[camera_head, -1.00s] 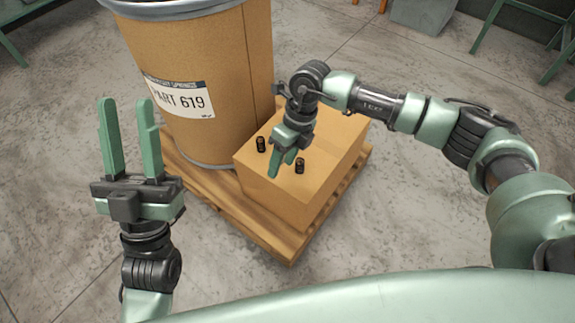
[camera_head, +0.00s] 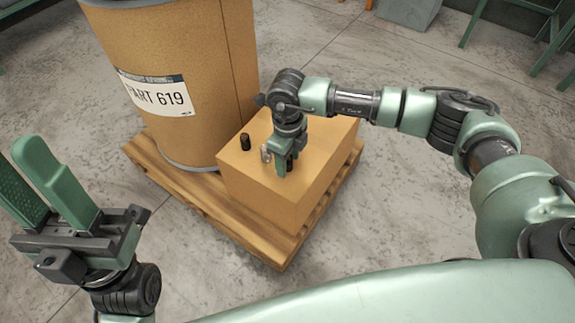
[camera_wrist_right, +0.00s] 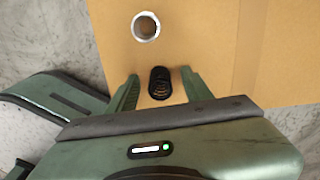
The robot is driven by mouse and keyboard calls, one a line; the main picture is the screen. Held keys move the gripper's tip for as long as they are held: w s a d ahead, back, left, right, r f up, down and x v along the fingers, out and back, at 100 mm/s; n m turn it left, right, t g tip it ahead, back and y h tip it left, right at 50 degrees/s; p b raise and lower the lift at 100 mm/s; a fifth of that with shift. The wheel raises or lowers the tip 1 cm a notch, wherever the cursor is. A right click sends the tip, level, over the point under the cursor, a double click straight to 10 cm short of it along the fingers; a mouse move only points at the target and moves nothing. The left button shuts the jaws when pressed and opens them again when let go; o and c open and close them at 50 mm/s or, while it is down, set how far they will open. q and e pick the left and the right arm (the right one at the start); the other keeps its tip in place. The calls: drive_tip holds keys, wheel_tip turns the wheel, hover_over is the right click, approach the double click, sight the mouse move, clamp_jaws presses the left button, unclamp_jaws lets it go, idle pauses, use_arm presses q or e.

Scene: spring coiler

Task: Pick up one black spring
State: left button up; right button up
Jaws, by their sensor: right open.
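A black spring (camera_wrist_right: 159,83) stands on the cardboard box, between the two fingers of my right gripper (camera_wrist_right: 160,90) in the right wrist view. A gap shows on each side of it. In the head view my right gripper (camera_head: 282,165) points down at the box top and partly hides that spring. A second black spring (camera_head: 245,141) stands farther left on the box. My left gripper (camera_head: 55,190) is open and empty at the left, away from the box.
A silver ring-shaped part (camera_wrist_right: 146,27) is on the box (camera_head: 265,195), close to my right gripper. The box sits on a wooden pallet (camera_head: 225,212) beside a large drum (camera_head: 185,60) labelled PART 619. Bare concrete floor surrounds the pallet.

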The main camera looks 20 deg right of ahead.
drive_tip(key=shift+f, duration=0.15)
clamp_jaws()
